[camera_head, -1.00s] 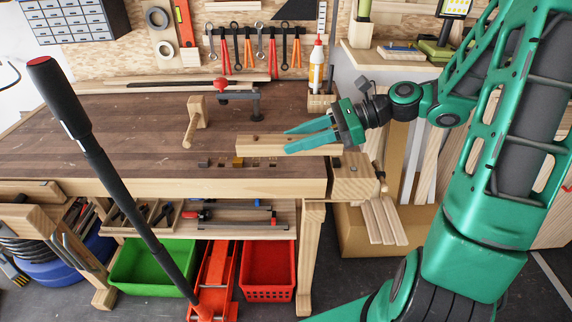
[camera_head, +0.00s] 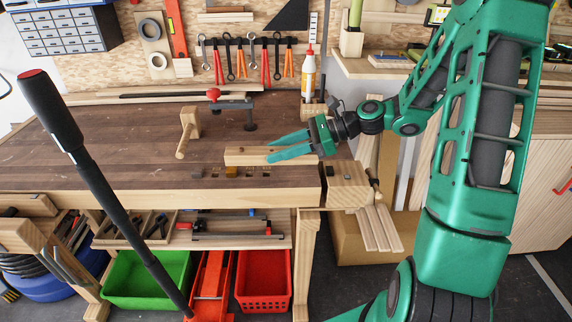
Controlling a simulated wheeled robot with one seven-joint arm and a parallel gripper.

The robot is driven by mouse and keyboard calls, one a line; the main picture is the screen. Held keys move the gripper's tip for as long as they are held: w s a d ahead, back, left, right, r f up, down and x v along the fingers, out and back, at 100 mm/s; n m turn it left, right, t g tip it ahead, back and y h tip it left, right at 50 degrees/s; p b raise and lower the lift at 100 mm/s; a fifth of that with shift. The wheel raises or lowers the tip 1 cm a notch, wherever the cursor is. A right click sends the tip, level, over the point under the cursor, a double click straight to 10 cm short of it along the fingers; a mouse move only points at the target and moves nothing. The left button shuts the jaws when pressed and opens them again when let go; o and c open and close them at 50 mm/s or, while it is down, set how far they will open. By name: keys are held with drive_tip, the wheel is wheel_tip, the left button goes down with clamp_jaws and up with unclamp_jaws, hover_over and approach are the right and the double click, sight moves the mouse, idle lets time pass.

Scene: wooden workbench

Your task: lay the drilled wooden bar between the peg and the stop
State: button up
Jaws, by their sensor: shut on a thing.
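The drilled wooden bar (camera_head: 246,156) is a pale, long block with dark spots on its top, lying crosswise near the right front of the workbench (camera_head: 120,150). My gripper (camera_head: 270,148) is shut on the right part of the bar, with one green finger on the far side and one on the near side. Whether the bar touches the bench top is unclear. A small brass-coloured block (camera_head: 232,171) stands in front of the bar among several dark slots along the bench's front edge. I cannot tell for certain which pieces are the peg and the stop.
A wooden mallet (camera_head: 188,130) and a dark clamp with a red knob (camera_head: 250,124) stand behind the bar. A wooden vise (camera_head: 347,185) is at the bench's right end. A glue bottle (camera_head: 308,75) stands at the back. The left bench top is clear.

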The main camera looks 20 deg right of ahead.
sight(287, 173)
drive_tip(key=d, duration=0.1)
drive_tip(key=f, duration=0.1)
drive_tip(key=d, duration=0.1)
drive_tip(key=shift+w+d+f, duration=0.2)
drive_tip(key=shift+d+f, duration=0.05)
drive_tip(key=shift+d, duration=0.05)
drive_tip(key=shift+f, duration=2)
drive_tip(key=o, duration=1.2)
drive_tip(key=shift+f, duration=0.15)
drive_tip(key=v, duration=1.2)
